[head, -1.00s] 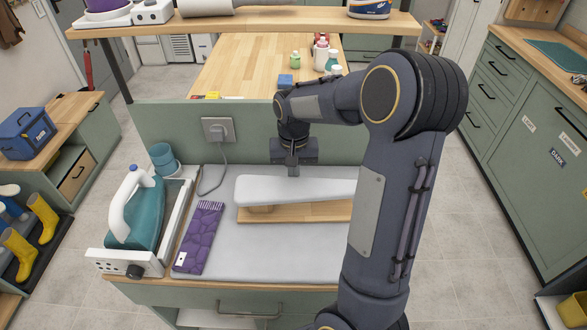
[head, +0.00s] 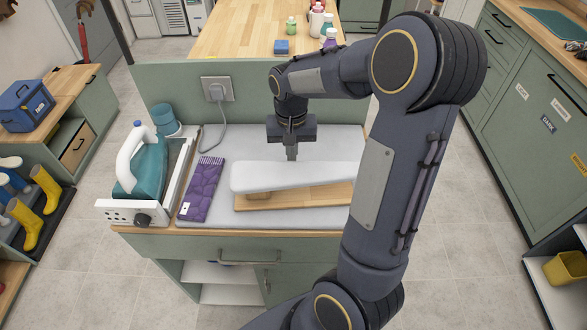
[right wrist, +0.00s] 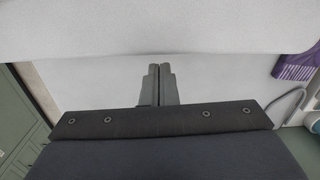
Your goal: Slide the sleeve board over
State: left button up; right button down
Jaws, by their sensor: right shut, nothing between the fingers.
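The sleeve board has a white padded top (head: 290,176) over a wooden base (head: 290,197). It lies crosswise on the grey pad (head: 255,216), near the counter's front edge. Its right end is hidden behind my right arm. My right gripper (head: 291,158) points down at the board's far long side, shut and empty. In the right wrist view the closed fingers (right wrist: 158,72) stand close to the edge of the white top (right wrist: 160,28); I cannot tell whether they touch it. My left gripper is not in view.
A folded purple towel (head: 203,190) lies just left of the board. Farther left a teal iron (head: 143,165) sits on its white station. A cord runs to a wall socket (head: 217,89) behind. The pad behind the board is clear.

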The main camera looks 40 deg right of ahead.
jog(key=s+a+r+b, duration=0.2)
jog(key=s+a, duration=0.4)
jog(key=s, duration=0.2)
jog(key=s+a+r+b, duration=0.2)
jog(key=s+a, duration=0.4)
jog(key=s, duration=0.2)
jog(key=shift+s+a+r, duration=0.25)
jog(key=shift+s+r, duration=0.05)
jog(key=shift+r, duration=0.1)
